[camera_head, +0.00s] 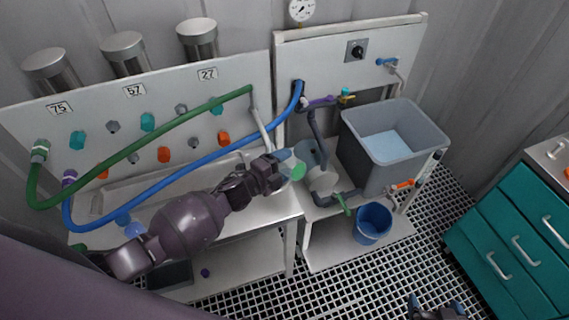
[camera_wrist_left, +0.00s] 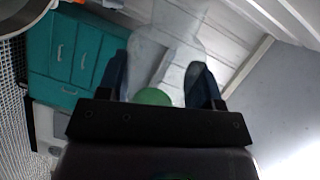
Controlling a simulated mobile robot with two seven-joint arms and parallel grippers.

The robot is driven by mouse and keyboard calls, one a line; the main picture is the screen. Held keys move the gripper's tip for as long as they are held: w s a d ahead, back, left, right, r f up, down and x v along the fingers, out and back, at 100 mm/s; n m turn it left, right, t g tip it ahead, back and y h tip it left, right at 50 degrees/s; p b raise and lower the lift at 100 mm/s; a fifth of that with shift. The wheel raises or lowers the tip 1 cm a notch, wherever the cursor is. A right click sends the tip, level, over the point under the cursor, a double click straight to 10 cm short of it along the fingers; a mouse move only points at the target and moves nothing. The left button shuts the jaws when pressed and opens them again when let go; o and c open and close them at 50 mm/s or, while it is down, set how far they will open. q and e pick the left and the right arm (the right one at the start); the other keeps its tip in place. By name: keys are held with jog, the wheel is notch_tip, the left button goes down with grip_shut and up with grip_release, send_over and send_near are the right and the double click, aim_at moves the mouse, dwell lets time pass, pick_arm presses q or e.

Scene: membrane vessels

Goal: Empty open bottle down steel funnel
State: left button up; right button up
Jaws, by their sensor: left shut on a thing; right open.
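My left gripper (camera_head: 280,168) is shut on a clear bottle (camera_head: 289,158) with a green patch at its lower right side. In the left wrist view the see-through bottle (camera_wrist_left: 172,50) sits between the two dark fingers (camera_wrist_left: 160,82), with green near the palm. The bottle looks tilted; I cannot tell whether anything flows from it. The pale grey funnel (camera_head: 323,182) is just right of and below the bottle, by the bench's right end. Whether the bottle's mouth is over it is unclear. My right gripper (camera_head: 437,308) is open and empty at the bottom edge, low over the grating.
A large grey tank (camera_head: 420,150) with pale liquid stands right of the funnel. A blue bucket (camera_head: 372,223) is below. Green (camera_head: 150,145) and blue (camera_head: 190,167) hoses arch over the bench. Teal drawers (camera_head: 515,235) stand far right.

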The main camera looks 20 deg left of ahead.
pick_arm(q)
jog(key=shift+r, duration=0.1)
jog(key=shift+w+a+r+n, duration=0.15)
jog(key=shift+a+r+n, duration=0.2)
jog(key=shift+n, duration=0.55)
jog(key=shift+d, duration=0.1)
dwell(1.3)
